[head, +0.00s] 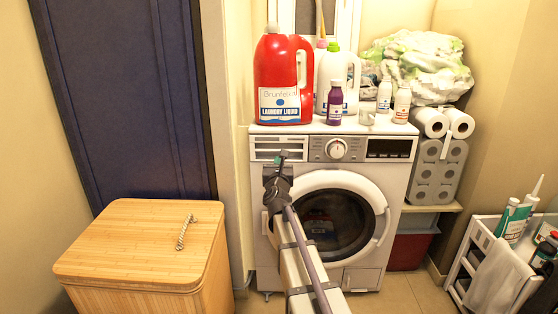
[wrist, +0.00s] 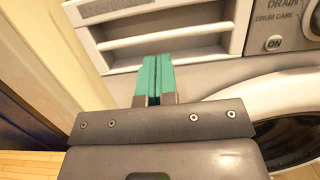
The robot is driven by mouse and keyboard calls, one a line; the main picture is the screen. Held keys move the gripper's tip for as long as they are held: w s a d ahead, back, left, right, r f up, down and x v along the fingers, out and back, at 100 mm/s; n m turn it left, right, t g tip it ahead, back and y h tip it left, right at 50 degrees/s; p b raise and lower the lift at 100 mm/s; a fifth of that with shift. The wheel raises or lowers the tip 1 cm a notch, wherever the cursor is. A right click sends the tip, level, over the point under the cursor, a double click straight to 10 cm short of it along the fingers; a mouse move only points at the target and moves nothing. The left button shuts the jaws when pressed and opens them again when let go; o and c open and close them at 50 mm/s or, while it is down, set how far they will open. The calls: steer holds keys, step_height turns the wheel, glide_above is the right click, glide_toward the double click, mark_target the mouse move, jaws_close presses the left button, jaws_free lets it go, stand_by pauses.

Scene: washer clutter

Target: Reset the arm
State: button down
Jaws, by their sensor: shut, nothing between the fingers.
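My gripper (head: 281,157) is in front of the upper left of the white washing machine (head: 270,200), near its detergent drawer panel. In the wrist view its green fingertips (wrist: 154,78) are together and empty, just below the slotted drawer front (wrist: 165,22). I cannot tell whether the fingertips touch the machine. My arm reaches up from the bottom of the head view and covers part of the round door (head: 338,222), which looks closed.
A red laundry liquid jug (head: 283,80), a white jug (head: 337,75), several small bottles and a bag (head: 420,65) crowd the washer top. A wooden box (head: 135,240) stands left, a white cart (head: 478,265) right. Toilet rolls (head: 437,170) sit beside the washer.

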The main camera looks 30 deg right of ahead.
steer(key=b+v, duration=0.1)
steer(key=v, duration=0.8)
steer(key=shift+s+a, duration=0.2)
steer(key=shift+s, duration=0.05)
steer(key=shift+f, duration=0.1)
